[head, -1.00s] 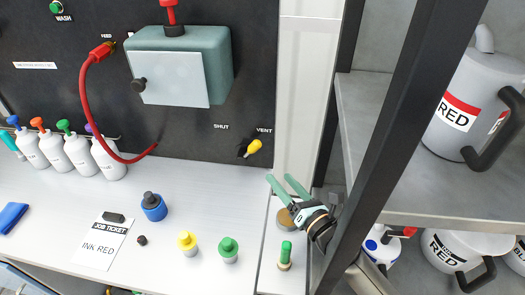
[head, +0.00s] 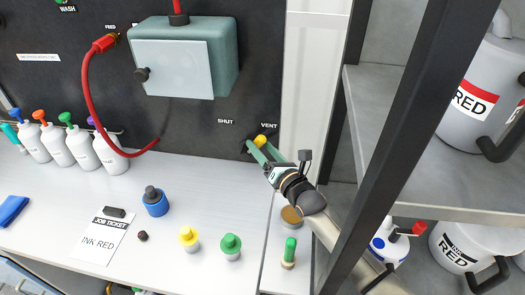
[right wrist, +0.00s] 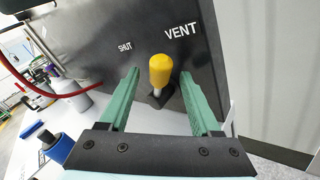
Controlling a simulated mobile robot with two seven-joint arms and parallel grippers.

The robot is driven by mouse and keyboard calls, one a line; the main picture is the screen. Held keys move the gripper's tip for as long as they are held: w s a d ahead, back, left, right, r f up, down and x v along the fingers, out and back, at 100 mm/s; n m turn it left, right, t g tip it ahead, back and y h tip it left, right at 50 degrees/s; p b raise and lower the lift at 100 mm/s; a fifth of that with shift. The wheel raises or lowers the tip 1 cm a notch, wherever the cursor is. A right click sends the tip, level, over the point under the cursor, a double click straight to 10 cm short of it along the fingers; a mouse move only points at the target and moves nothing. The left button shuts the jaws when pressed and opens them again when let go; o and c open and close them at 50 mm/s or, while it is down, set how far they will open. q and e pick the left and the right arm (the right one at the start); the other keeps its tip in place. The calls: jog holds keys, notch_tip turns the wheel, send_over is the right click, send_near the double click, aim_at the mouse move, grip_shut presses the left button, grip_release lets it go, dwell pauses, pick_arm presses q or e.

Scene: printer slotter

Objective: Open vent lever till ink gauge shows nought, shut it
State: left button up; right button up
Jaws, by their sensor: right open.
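The vent lever (head: 261,140) has a yellow knob and sits low on the dark panel, by the SHUT and VENT labels. In the right wrist view the yellow knob (right wrist: 160,69) stands between my two green fingers, nearer the VENT side, with space on both sides. My right gripper (head: 257,152) is open around the lever, and its fingers (right wrist: 158,95) do not appear to touch it. The fingers partly cover the lever in the head view. My left gripper is not in view. I cannot make out an ink gauge in these frames.
A teal box (head: 186,58) with a pale door hangs on the panel, with a red hose (head: 87,105) to its left. Bottles and caps stand on the bench (head: 160,245). A black shelf post (head: 385,120) rises close beside my right arm.

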jog(key=shift+c, duration=0.3)
grip_shut()
dwell(1.1)
